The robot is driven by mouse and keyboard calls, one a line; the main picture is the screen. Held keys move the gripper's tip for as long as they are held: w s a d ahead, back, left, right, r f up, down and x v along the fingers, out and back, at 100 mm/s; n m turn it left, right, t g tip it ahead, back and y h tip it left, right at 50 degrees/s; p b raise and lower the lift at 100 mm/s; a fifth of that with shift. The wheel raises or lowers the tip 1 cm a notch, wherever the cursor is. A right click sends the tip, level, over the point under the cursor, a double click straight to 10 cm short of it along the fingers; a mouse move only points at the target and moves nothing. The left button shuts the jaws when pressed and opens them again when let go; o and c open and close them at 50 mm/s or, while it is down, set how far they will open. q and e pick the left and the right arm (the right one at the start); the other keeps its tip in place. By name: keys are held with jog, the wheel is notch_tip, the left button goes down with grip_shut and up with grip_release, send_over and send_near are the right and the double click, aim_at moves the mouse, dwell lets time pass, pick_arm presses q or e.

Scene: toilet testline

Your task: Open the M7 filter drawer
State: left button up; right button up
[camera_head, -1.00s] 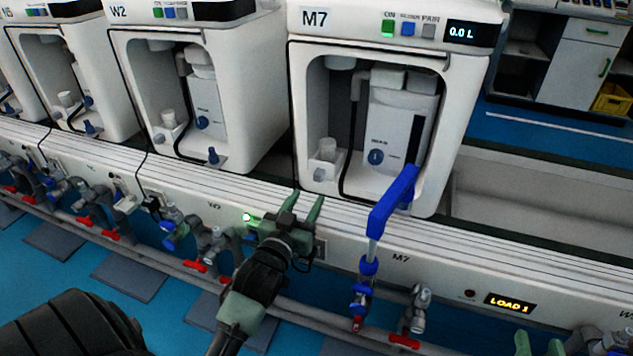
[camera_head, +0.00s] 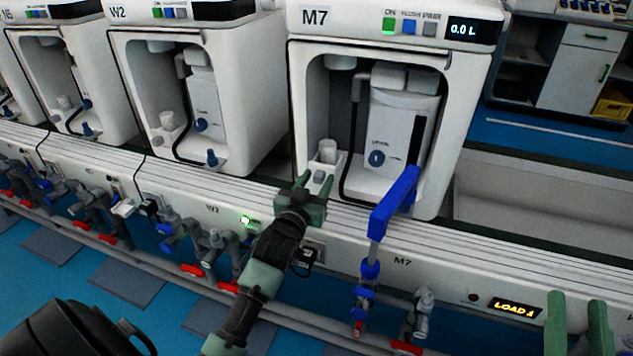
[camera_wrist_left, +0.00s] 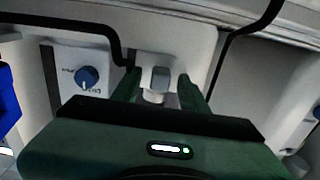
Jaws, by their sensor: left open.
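The M7 machine (camera_head: 385,60) stands in the middle of the head view with an open bay. Low at the left in the bay is a small white filter drawer (camera_head: 327,158) with a grey front piece, which I take to be its handle. The drawer looks closed. My left gripper (camera_head: 314,182) is open just in front of it. In the left wrist view the grey handle (camera_wrist_left: 158,77) shows between the fingertips (camera_wrist_left: 158,82); I cannot tell whether they touch it. My right gripper (camera_head: 578,305) is open and empty at the lower right.
A blue lever (camera_head: 392,205) stands in front of the bay's right side. A blue knob (camera_head: 376,158) is on the white unit inside, right of the drawer. A black hose (camera_head: 352,150) runs down between them. Pipes with red valves (camera_head: 405,346) line the front.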

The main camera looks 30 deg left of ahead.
pick_arm(q)
grip_shut()
dwell(1.4)
